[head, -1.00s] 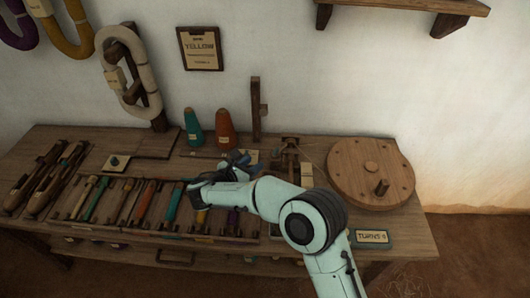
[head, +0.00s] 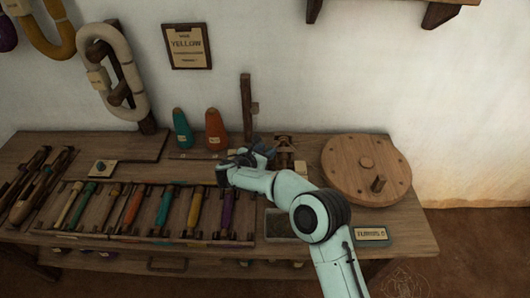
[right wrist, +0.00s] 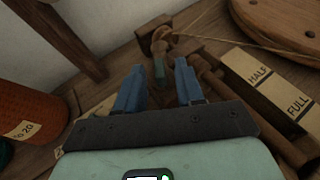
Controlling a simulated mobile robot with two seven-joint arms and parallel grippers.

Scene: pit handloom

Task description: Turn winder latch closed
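The winder's small wooden head (head: 285,146) stands at the back of the bench, left of the big round wheel (head: 352,172). In the right wrist view, the winder spindle (right wrist: 160,40) has a thread running off to the right. A small grey-green piece (right wrist: 160,68) lies just below it; I cannot tell if it is the latch. My right gripper (head: 258,150) is at the winder's left side. In the right wrist view the blue fingers (right wrist: 159,72) are apart, with the grey-green piece showing between them; contact is unclear. My left gripper is out of view.
Teal (head: 182,130) and orange (head: 215,131) cones stand left of my gripper. A wooden post (head: 246,105) rises behind it. A bobbin tray (head: 110,236) fills the front left. A HALF/FULL gauge (right wrist: 265,90) lies right of the fingers. A turns sign (head: 371,234) is at front right.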

